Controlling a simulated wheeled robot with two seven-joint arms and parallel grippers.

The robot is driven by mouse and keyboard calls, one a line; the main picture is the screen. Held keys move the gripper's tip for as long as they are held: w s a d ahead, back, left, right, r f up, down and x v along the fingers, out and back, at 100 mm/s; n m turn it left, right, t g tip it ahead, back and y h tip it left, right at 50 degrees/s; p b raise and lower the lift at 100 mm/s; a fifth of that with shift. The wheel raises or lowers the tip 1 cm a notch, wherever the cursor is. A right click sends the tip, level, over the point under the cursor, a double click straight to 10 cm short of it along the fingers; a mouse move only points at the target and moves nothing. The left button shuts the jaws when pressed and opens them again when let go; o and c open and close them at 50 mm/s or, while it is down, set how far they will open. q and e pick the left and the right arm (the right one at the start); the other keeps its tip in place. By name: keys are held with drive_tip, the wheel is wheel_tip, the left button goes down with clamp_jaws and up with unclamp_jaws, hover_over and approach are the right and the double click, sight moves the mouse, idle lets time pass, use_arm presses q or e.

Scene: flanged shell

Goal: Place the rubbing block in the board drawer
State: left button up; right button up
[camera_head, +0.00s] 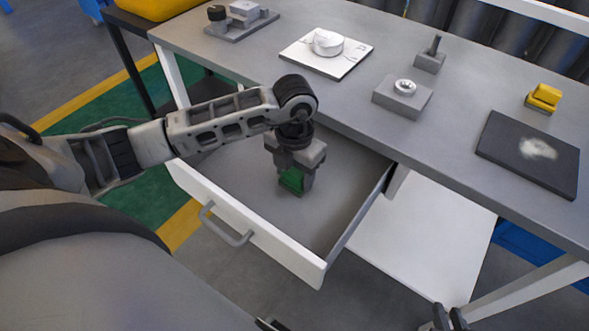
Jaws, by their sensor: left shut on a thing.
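The rubbing block (291,181) appears as a small green block, partly hidden between the fingers of my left gripper (296,178). My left gripper is shut on it and points down inside the open drawer (230,185). The block is low over the drawer floor; I cannot tell whether it touches. The drawer is pulled out from under the table, with a white front and a grey handle (226,226). Two dark tips at the bottom edge look like my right gripper (450,318); its opening is unclear.
On the grey table (455,110) stand a white plate with a round part (327,45), grey blocks (402,97), a yellow piece (544,97) and a dark board with a white smear (530,153). The drawer floor around the gripper looks clear. A white shelf (425,240) lies to the right.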

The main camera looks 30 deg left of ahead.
sight(295, 172)
use_arm(q)
drive_tip(key=shift+f, duration=0.25)
drive_tip(key=o, duration=1)
drive_tip(key=shift+r, duration=0.1)
drive_tip(key=shift+o, duration=0.2)
wheel_tip(295, 172, up, 12)
drive_tip(key=shift+r, duration=0.2)
